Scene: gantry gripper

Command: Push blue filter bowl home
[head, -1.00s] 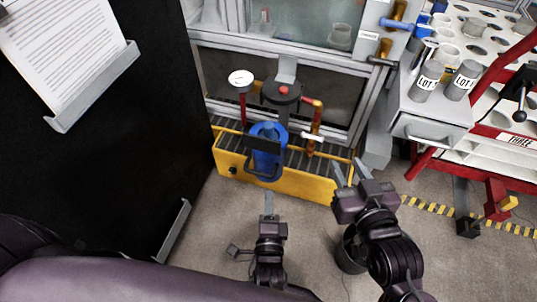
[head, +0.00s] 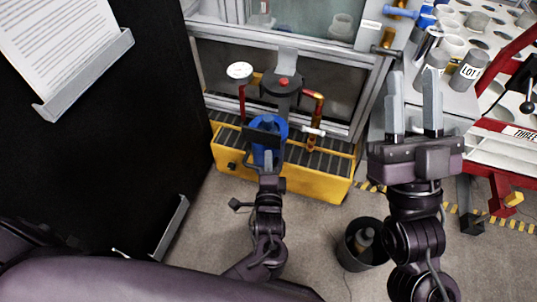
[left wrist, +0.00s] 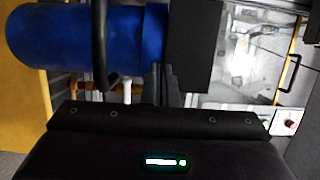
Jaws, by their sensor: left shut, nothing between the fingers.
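The blue filter bowl (head: 272,125) stands upright over the yellow-edged grated tray, in front of and below the grey filter head (head: 284,86) with a red button. A dark plate and a black handle are on its front. In the left wrist view the blue bowl (left wrist: 80,38) lies large across the upper left. My left gripper (head: 267,165) is shut and empty, at the bowl's lower front; I cannot tell whether it touches. The joint between bowl and head is not clear. My right gripper (head: 414,75) is open and empty, raised at the right in front of the grey cabinet.
A white gauge (head: 239,71) on a red pipe stands left of the head. A copper pipe with a white-handled valve (head: 314,131) stands right. The yellow tray (head: 310,187) surrounds the base. A dark bin (head: 350,250) is on the floor. Grey canisters (head: 468,71) stand at right.

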